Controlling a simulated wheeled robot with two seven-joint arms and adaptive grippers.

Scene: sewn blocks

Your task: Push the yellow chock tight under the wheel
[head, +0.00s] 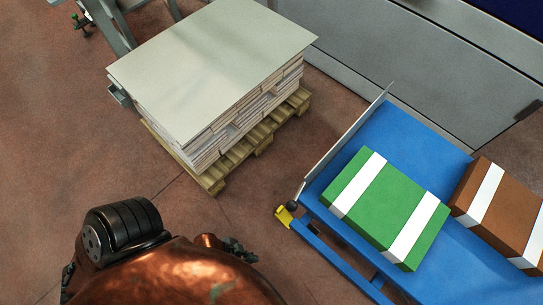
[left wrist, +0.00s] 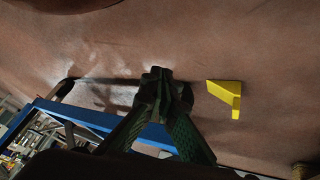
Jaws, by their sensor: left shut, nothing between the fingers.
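The yellow chock (left wrist: 225,90) is a wedge lying on the floor in the left wrist view, right of my left gripper (left wrist: 160,78). The gripper's dark fingers are shut and empty, and a gap shows between them and the chock in the picture. In the head view, a dark part of the left gripper (head: 238,250) shows beyond my copper arm. A small yellow part (head: 283,216) shows at the near corner of the blue cart (head: 390,130); I cannot tell whether it is the chock. The wheel is not clearly seen. My right gripper is not in view.
The cart carries a green box (head: 385,205) and a brown box (head: 495,210) with white bands. A wooden pallet (head: 215,180) with stacked boards (head: 215,65) stands at upper left. A grey wall panel (head: 390,65) is behind. Reddish floor is open between pallet and cart.

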